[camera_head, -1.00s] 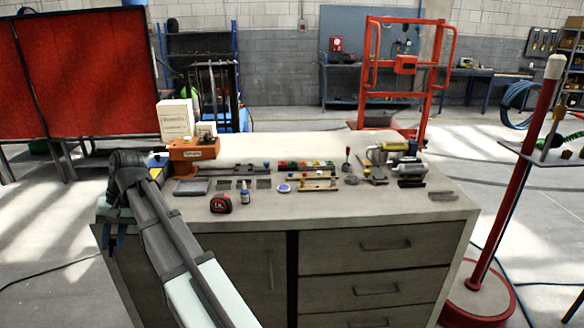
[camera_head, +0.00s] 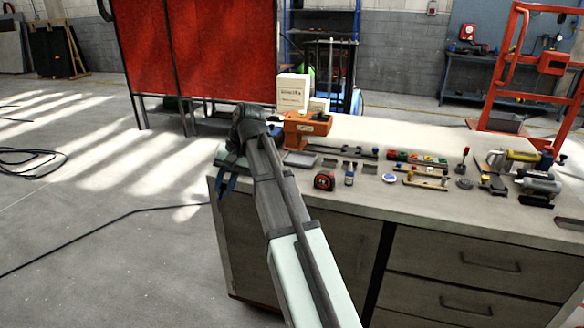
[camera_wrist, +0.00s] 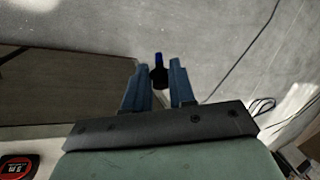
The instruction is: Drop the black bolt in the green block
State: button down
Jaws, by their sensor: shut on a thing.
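My gripper (camera_head: 226,182) hangs just past the left edge of the workbench, fingers pointing down. In the wrist view my gripper (camera_wrist: 157,82) has its two blue fingers shut on a small dark piece with a blue end, which I take for the black bolt (camera_wrist: 158,75). Concrete floor shows behind it. In the head view the bolt is too small to make out. A row of small coloured blocks (camera_head: 416,158), red, green and others, sits on the far middle of the workbench (camera_head: 350,208), to the right of my gripper. The green block is tiny there.
An orange machine (camera_head: 307,127) and white boxes (camera_head: 293,92) stand at the bench's back left. Red screens (camera_head: 215,50) stand behind on the left.

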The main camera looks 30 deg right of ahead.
jog(key=s+d+f+m+t+h, duration=0.1)
jog(key=d+m+h, duration=0.25)
jog(key=d, duration=2.55)
jog(key=s+d+f+m+t+h, duration=0.15)
jog(key=d+m, duration=0.25)
jog(key=d, duration=2.4)
jog(key=r+n, duration=0.1)
jog(key=n, duration=0.3)
send_over(403, 155)
jog(key=n, duration=0.4)
jog(key=shift+t+h, duration=0.5)
jog(key=shift+t, duration=0.05)
jog(key=shift+w+d+f, duration=0.1)
jog(key=shift+d+f, duration=0.1)
jog(key=shift+f, duration=0.95)
jog(key=shift+w+d+f, duration=0.1)
jog(key=shift+d+f, duration=0.05)
jog(key=shift+f, duration=0.95)
jog(key=shift+f, duration=1.3)
jog(key=c, duration=0.9)
grip_release()
jog(key=shift+a+f, duration=0.1)
jog(key=shift+a, duration=0.05)
